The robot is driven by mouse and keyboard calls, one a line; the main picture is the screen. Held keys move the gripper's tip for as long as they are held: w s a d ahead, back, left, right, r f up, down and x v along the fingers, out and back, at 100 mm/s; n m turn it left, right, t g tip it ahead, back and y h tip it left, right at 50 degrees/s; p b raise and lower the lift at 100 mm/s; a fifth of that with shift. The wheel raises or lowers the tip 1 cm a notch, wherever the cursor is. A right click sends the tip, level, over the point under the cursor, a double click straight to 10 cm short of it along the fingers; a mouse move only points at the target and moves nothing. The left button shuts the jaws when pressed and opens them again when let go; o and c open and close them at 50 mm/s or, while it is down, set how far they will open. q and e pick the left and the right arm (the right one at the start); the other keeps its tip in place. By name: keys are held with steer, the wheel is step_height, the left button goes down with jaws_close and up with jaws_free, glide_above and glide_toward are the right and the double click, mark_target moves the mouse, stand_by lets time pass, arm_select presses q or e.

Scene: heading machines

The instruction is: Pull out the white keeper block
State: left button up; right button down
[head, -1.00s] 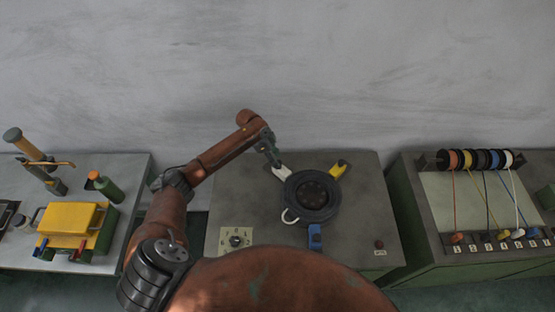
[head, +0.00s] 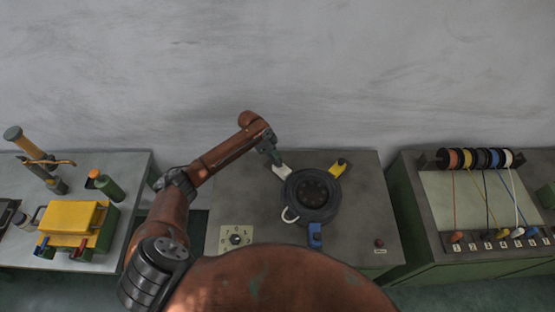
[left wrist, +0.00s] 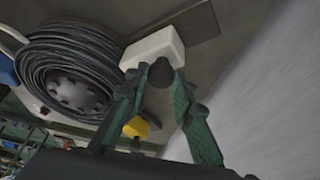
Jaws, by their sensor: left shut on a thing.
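The white keeper block (head: 281,171) sits at the upper left edge of a round coil of dark wire (head: 313,219) on the middle table. My left gripper (head: 275,157) reaches down to it from above and is shut on it. The left wrist view also shows the white block (left wrist: 154,46), at the ends of my green left fingers (left wrist: 160,76), with the dark coil (left wrist: 62,45) close beside it. The fingers hide part of the block. I cannot tell whether the block touches the coil. My right gripper is not in view.
A yellow block (head: 339,168) and a blue block (head: 315,234) also stand at the coil's edge. A white hook (head: 289,215) lies at its lower left. A numbered dial plate (head: 236,238) and a red button (head: 379,242) are near the table's front. The wall is behind.

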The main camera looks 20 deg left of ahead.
arm_select(q)
jaws_close()
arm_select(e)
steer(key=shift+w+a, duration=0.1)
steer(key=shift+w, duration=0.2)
arm_select(q)
steer(key=shift+a, duration=0.1)
